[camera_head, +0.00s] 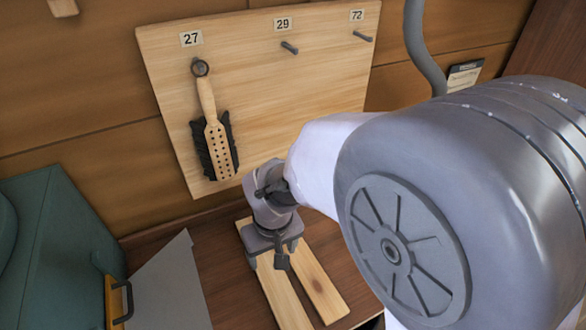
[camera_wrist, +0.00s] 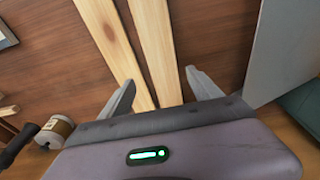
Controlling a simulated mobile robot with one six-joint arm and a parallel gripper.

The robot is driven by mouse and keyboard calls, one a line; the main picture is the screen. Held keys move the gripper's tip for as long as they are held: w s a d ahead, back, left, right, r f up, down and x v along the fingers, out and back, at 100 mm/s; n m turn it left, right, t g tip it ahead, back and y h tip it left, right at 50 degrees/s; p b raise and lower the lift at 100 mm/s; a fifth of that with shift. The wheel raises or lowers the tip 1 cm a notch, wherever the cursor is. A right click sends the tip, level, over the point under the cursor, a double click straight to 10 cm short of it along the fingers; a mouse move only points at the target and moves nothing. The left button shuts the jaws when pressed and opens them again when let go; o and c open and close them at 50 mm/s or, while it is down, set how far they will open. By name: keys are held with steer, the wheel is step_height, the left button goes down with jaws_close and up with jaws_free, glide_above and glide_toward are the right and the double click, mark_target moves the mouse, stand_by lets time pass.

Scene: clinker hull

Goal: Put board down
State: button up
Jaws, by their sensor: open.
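Two pale wooden boards lie side by side on the brown wooden surface in the head view, a left board (camera_head: 284,302) and a right board (camera_head: 320,287). In the wrist view, the boards (camera_wrist: 107,35) (camera_wrist: 154,35) run up from between my fingers, with a narrow dark gap between them. My gripper (camera_head: 272,258) is over the boards' far part, pointing down. My gripper body hides the boards' near ends there.
A pegboard (camera_head: 260,100) labelled 27, 29 and 72 stands behind; a dark-bristled brush (camera_head: 218,145) hangs under 27. A grey sheet (camera_head: 170,285) and a teal box (camera_head: 55,240) are at left. A pale jar (camera_wrist: 55,131) shows in the wrist view.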

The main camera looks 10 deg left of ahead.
mark_target(270, 271)
steer(key=f+b, duration=0.1)
steer(key=f, duration=0.2)
steer(key=w+a+f+b, duration=0.1)
steer(key=f+b, duration=0.1)
steer(key=f, duration=0.2)
steer(key=f+b, duration=0.1)
steer(key=f, duration=0.3)
steer(key=shift+w+a+f, duration=0.2)
steer(key=shift+w, duration=0.05)
steer(key=shift+r, duration=0.2)
steer(key=shift+c, duration=0.4)
steer(key=c, duration=1.4)
steer(key=shift+c, duration=0.2)
